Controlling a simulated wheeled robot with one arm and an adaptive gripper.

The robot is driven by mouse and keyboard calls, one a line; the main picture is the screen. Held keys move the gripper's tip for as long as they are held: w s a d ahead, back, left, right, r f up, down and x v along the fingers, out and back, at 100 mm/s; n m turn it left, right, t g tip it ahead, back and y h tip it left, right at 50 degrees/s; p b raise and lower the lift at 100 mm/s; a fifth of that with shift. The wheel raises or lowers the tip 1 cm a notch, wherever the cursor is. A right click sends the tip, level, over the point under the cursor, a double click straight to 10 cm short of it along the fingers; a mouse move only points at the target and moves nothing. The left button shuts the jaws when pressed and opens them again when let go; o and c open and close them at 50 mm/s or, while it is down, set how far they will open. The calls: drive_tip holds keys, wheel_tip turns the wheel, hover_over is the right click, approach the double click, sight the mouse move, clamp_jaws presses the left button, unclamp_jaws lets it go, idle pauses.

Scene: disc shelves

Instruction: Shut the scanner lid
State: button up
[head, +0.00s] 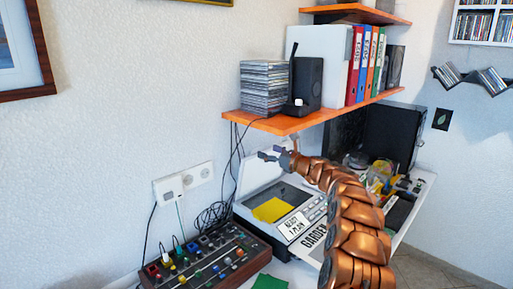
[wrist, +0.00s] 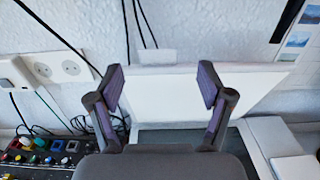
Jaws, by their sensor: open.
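The scanner (head: 312,212) stands on the desk against the wall, with a yellow sheet (head: 270,210) on its dark glass. Its white lid (head: 255,170) is raised, standing up at the back near the wall. My gripper (head: 271,153) is open and empty, close to the upper edge of the lid in the head view. In the wrist view, the lid (wrist: 165,98) fills the space beyond and between my two spread fingers (wrist: 160,82). I cannot tell whether a finger touches it. My arm hides part of the scanner's right side.
An orange shelf (head: 262,124) with a CD stack (head: 264,88), a black box and binders hangs above the scanner. A mixer panel (head: 203,262) with knobs stands to the left. Sockets (head: 184,182) and loose cables are on the wall. A cluttered surface lies right, behind my arm.

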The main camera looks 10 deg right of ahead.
sight(257, 148)
drive_tip(key=shift+x, duration=0.9)
drive_tip(key=shift+p+x, duration=0.7)
drive_tip(key=shift+x, duration=0.35)
drive_tip(key=shift+w+a, duration=0.35)
drive_tip(key=shift+w, duration=0.1)
drive_tip(key=shift+w+a+f+p, duration=0.1)
drive_tip(key=shift+w+a+p, duration=0.3)
drive_tip(key=shift+p, duration=0.1)
drive_tip(key=shift+w+a, duration=0.15)
drive_tip(key=shift+w, duration=0.05)
drive_tip(key=shift+c, duration=0.2)
clamp_jaws()
